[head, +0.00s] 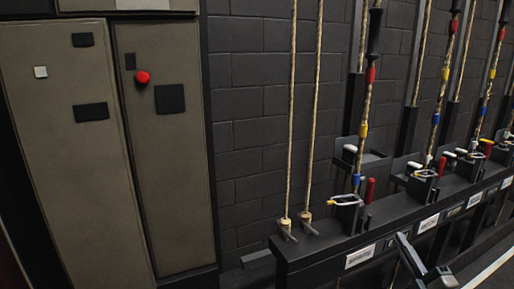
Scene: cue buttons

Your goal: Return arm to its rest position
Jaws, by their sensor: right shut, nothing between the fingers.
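My right gripper (404,242) comes in at the bottom right, in front of the long dark rail. It is shut, with nothing held. Most of my right arm is out of the frame. My left gripper is not in view. A red round button (142,77) sits on the right cabinet panel at the left. A small white square button (40,72) sits on the left cabinet panel. My right gripper is well away from both buttons.
A dark rail (320,246) with rope locks, red handles and labels runs along the right. Ropes (317,110) rise from it before a dark brick wall (250,130). Beige cabinet panels (75,190) fill the left. Floor space at the lower middle looks narrow.

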